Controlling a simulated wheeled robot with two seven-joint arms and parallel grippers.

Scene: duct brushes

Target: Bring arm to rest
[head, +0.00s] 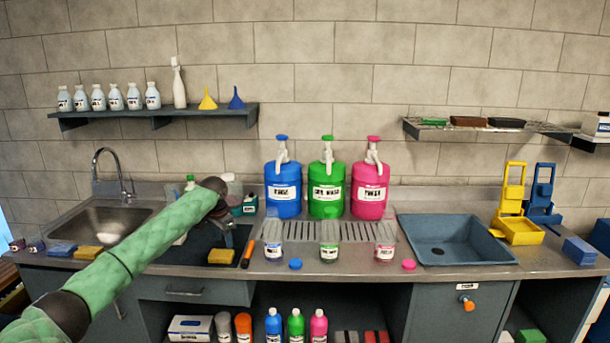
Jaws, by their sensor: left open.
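My left arm, in a green padded sleeve, comes in from the lower left and reaches over the counter beside the sink. Its dark wrist bends down, and my left gripper (228,240) hangs over the dark mat area (190,246) on the counter. The gripper is open, small and partly hidden by the wrist. I see nothing held in it. A yellow sponge (221,257) lies just below it, and an orange-handled tool (248,253) lies to its right. My right gripper is not in view.
Blue (283,191), green (326,190) and pink (369,191) pump jugs stand at the back. Three small clear jars stand in front of them, including one with a green label (329,243). A metal sink (105,222) is left; a blue-grey basin (448,240) is right.

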